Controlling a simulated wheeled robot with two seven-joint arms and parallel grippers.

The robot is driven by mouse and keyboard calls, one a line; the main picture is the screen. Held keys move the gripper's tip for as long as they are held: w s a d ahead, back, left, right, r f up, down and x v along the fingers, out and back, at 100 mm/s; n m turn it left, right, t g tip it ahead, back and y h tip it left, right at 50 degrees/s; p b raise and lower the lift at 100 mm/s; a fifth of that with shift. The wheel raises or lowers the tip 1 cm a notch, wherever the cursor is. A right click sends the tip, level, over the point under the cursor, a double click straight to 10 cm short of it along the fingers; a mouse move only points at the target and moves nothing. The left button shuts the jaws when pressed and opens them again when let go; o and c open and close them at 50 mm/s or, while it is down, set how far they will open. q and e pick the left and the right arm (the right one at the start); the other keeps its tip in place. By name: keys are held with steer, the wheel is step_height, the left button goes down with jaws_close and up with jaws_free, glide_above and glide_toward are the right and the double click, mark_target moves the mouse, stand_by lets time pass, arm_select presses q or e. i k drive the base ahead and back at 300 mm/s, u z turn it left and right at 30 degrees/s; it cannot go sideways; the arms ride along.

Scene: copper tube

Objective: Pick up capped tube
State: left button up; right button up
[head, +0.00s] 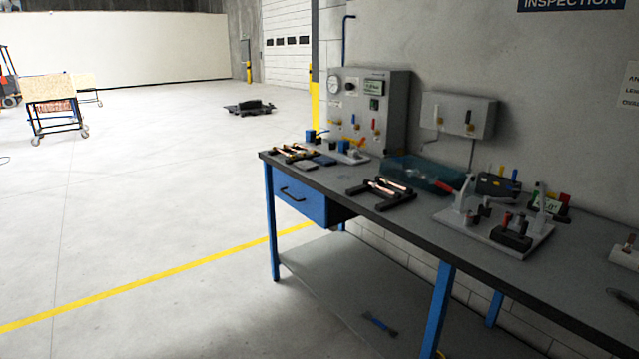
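Copper-coloured tubes (384,187) lie across a black rack (367,189) near the middle of the workbench (335,188). More copper-coloured tubes (297,151) lie on another dark rack at the bench's left end. At this distance I cannot tell which tube has a cap. Neither of my grippers shows in the head view.
A grey test panel (385,105) with a gauge stands at the bench's back. A teal tray (418,173) lies behind the middle rack. A light fixture plate (485,235) with clamps is to the right. Open floor (150,200) lies left of the bench.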

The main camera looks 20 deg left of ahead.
mark_target(397, 196)
steer(key=u, duration=0.4)
steer(key=i, duration=0.85)
steer(key=z, duration=0.15)
